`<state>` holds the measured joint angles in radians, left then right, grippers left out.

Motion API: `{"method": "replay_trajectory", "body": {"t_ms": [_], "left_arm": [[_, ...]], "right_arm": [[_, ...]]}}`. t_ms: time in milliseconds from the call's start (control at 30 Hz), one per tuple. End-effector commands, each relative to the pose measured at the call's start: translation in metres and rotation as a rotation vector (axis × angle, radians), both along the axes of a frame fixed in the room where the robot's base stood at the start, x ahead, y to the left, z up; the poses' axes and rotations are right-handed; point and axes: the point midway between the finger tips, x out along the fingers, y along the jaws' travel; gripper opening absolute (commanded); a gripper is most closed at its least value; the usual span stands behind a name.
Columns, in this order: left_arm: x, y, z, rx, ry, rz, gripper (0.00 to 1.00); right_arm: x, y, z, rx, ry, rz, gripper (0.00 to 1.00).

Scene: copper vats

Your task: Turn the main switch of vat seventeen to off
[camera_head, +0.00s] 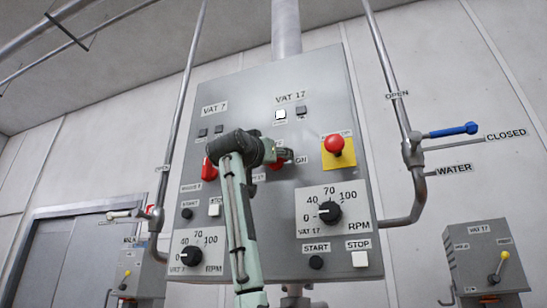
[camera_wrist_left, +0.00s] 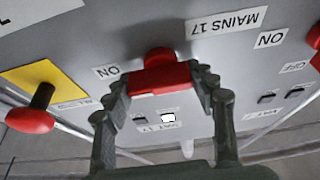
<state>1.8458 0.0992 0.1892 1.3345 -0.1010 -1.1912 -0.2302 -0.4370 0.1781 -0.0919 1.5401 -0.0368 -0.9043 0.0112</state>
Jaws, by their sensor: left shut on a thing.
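The grey control panel (camera_head: 270,90) carries controls for VAT 7 on its left and VAT 17 on its right. The vat seventeen main switch is a red handle, mostly hidden behind my left gripper (camera_head: 287,156) in the head view. My left gripper (camera_wrist_left: 165,95) is shut on this switch, a finger at each end of the handle. My right gripper is out of view.
A red mushroom button (camera_head: 334,144) on a yellow plate (camera_head: 345,160) sits right of the switch. The red VAT 7 switch (camera_head: 209,170) is left, partly behind my wrist. Speed dials (camera_head: 329,212) lie below. A pipe with a blue-handled valve (camera_head: 450,131) runs at right.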

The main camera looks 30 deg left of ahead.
Motion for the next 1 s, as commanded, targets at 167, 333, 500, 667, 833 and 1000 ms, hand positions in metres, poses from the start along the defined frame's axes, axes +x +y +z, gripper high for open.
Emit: {"method": "replay_trajectory", "body": {"t_ms": [167, 333, 500, 667, 833, 1000], "left_arm": [[0.0001, -0.0004, 0.0001, -0.007, -0.002, -0.001, 0.27], [0.0000, -0.0006, 0.0005, -0.049, -0.013, -0.001, 0.27], [-0.0003, -0.0006, 0.0012, -0.142, -0.036, -0.001, 0.27], [-0.0006, -0.0007, 0.0021, -0.271, -0.067, -0.003, 0.27], [-0.0009, 0.0002, 0.0026, -0.427, -0.104, -0.001, 0.27], [-0.0014, 0.0014, 0.0032, -0.585, -0.143, -0.002, 0.27]], "right_arm": [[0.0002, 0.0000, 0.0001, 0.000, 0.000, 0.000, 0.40], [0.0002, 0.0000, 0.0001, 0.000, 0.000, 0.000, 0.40], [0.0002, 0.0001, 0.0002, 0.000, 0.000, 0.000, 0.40], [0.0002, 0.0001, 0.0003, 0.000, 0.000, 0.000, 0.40], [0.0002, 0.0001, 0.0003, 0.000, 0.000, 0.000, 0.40], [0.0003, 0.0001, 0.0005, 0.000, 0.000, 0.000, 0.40]]}}
